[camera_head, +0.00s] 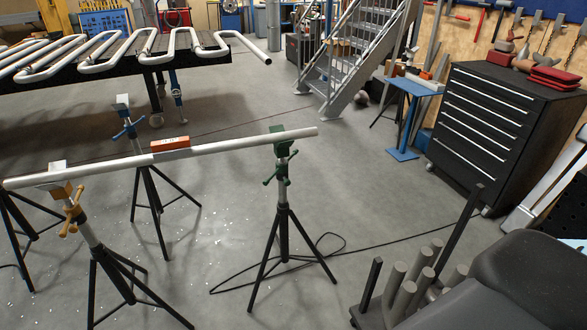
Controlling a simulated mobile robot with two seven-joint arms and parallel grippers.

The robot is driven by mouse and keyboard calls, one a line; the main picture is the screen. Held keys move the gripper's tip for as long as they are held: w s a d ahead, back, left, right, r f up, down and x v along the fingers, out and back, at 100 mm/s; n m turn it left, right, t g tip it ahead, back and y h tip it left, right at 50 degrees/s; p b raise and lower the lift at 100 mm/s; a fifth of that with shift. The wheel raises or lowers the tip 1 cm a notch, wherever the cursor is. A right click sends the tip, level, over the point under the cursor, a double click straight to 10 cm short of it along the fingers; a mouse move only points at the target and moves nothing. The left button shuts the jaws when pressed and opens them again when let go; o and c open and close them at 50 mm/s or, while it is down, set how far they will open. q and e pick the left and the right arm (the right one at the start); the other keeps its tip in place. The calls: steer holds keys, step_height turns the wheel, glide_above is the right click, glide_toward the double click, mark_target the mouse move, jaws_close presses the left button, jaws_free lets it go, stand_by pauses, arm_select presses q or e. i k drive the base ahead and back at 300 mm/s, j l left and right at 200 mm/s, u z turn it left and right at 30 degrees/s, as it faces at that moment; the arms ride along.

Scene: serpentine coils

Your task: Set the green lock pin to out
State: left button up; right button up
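A tripod stand with a green head (280,143) stands at the middle of the camera_head view. Green handles (278,170) stick out below its head; I cannot tell which of these parts is the lock pin or whether it is in or out. A long silvery pipe (235,143) rests across this stand and the yellow-headed stand (72,205) at left. Neither of my grippers is in view.
A blue-handled stand (128,130) stands behind the pipe, with an orange level (170,144) near it. A serpentine coil (100,50) lies on a dark table at the back left. A black cable (300,262) loops on the floor. A drawer cabinet (487,120) stands right.

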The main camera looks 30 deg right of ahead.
mark_target(286, 182)
steer(key=i+j+z, duration=0.15)
steer(key=i, duration=0.3)
steer(key=i+j+z, duration=0.1)
steer(key=i, duration=0.35)
steer(key=i+j+z, duration=0.15)
steer(key=i, duration=0.25)
